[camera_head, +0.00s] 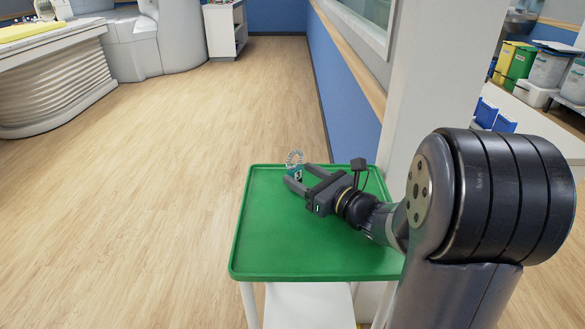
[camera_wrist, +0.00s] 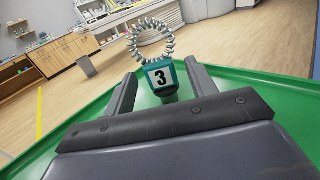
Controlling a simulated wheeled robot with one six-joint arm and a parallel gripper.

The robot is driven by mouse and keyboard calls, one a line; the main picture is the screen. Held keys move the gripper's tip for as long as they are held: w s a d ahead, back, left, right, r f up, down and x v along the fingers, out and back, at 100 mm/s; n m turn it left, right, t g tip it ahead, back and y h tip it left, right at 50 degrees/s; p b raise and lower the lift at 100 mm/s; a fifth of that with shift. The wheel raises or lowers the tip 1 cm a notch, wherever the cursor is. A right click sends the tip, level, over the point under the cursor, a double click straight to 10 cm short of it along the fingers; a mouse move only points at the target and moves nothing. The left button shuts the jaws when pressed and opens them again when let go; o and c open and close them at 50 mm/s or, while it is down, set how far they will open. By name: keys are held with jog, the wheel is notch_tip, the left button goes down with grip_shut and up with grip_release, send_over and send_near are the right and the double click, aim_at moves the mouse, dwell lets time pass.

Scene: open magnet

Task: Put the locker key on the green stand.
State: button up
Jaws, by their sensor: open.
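The locker key has a teal tag marked 3 (camera_wrist: 161,76) and a pale coiled ring standing above it (camera_wrist: 151,42). In the head view the key (camera_head: 295,168) is at the far left part of the green stand's top (camera_head: 285,243). The green top also shows in the wrist view (camera_wrist: 245,86). My gripper (camera_head: 298,178) is open, low over the green top. In the wrist view its two fingers (camera_wrist: 158,87) are spread on either side of the tag, with gaps visible. The key's underside is hidden, so I cannot tell exactly how it rests.
A blue wall (camera_head: 345,90) and a white pillar (camera_head: 435,75) stand close behind and right of the stand. A white lower shelf (camera_head: 308,305) is under the green top. Open wooden floor (camera_head: 140,200) lies to the left. A large scanner bed (camera_head: 55,85) is at far left.

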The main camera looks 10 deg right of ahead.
aim_at(296, 154)
jog(key=shift+v, duration=1.35)
jog(key=b+x, duration=0.1)
jog(key=x, duration=0.7)
jog(key=shift+f, duration=0.15)
jog(key=r, duration=0.2)
jog(key=r+p, duration=0.1)
jog(key=r, duration=0.1)
jog(key=shift+s+d+p, duration=0.1)
jog(key=shift+s+p, duration=0.1)
jog(key=shift+p, duration=0.1)
jog(key=shift+r, duration=0.6)
